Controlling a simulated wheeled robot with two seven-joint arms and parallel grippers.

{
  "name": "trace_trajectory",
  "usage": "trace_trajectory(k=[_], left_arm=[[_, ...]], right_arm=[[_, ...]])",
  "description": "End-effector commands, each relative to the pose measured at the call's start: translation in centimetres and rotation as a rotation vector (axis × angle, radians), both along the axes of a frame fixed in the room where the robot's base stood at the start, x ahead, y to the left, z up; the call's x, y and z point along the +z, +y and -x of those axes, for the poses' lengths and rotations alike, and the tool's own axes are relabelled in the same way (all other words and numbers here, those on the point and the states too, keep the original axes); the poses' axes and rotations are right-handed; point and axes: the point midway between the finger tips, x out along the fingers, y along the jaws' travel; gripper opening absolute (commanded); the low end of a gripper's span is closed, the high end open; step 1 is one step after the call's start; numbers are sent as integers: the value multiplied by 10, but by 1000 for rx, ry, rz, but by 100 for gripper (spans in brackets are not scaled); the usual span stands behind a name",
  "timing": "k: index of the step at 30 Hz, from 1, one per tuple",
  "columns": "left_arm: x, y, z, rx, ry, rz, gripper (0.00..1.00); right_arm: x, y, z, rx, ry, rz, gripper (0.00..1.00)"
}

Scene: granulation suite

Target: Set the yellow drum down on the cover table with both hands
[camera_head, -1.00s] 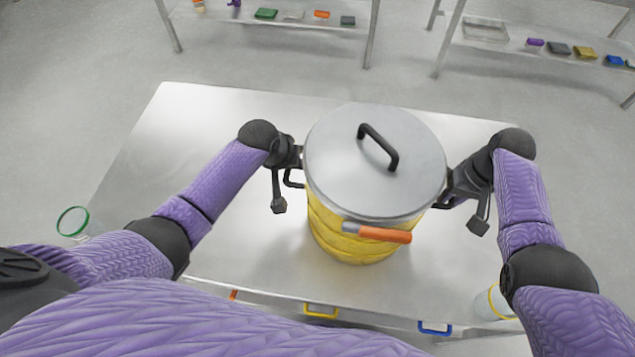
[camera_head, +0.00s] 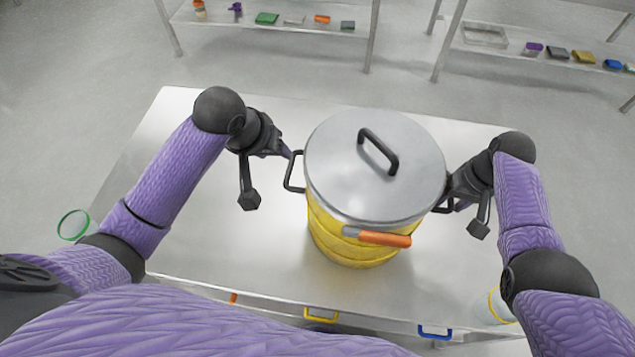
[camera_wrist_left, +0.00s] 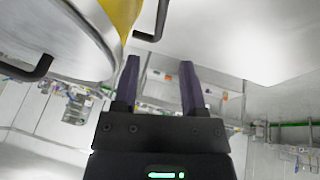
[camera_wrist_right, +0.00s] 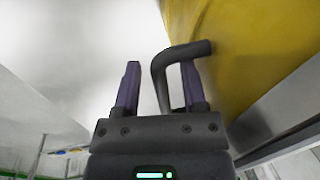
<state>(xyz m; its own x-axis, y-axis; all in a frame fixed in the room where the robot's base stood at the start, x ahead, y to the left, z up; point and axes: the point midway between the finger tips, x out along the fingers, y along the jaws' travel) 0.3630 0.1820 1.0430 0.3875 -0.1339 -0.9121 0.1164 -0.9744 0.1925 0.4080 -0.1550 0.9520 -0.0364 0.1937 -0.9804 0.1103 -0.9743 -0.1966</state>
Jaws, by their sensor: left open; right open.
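The yellow drum (camera_head: 342,240) stands upright on the steel cover table (camera_head: 250,240). It has a grey lid (camera_head: 340,180) with a black top handle, black side handles and an orange-handled clamp at the front. My left gripper (camera_head: 287,152) is open and just clear of the drum's left side handle (camera_head: 291,172); in the left wrist view the handle (camera_wrist_left: 152,38) lies outside the fingers. My right gripper (camera_head: 449,192) is open at the right side handle. In the right wrist view that handle (camera_wrist_right: 162,75) is between the open fingers. The drum's underside is hidden.
A green-rimmed clear container (camera_head: 73,224) is at the table's left edge, a yellow-banded one (camera_head: 494,305) at the right front. Yellow (camera_head: 320,315) and blue (camera_head: 434,331) handles show below the front edge. Shelves with small items stand behind. Table left of the drum is free.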

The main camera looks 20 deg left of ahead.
Motion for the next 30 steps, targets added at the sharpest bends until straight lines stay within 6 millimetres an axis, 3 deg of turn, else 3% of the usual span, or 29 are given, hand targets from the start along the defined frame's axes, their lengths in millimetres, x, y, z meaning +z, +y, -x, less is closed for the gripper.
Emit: trace_trajectory(k=[4, 12, 15, 20, 30], left_arm=[[4, 0, 2, -1, 1, 0, 54], [4, 0, 2, 0, 0, 1, 54], [4, 0, 2, 0, 0, 1, 54], [3, 0, 2, 0, 0, 1, 54], [3, 0, 1, 0, 0, 1, 54]], right_arm=[[17, -4, -2, -1, -5, -1, 54], [90, -18, -4, 0, -5, 0, 54], [107, -21, -5, -2, -3, 1, 54], [118, -23, -5, 0, -1, 0, 54], [117, -23, -4, 0, 0, 0, 54]])
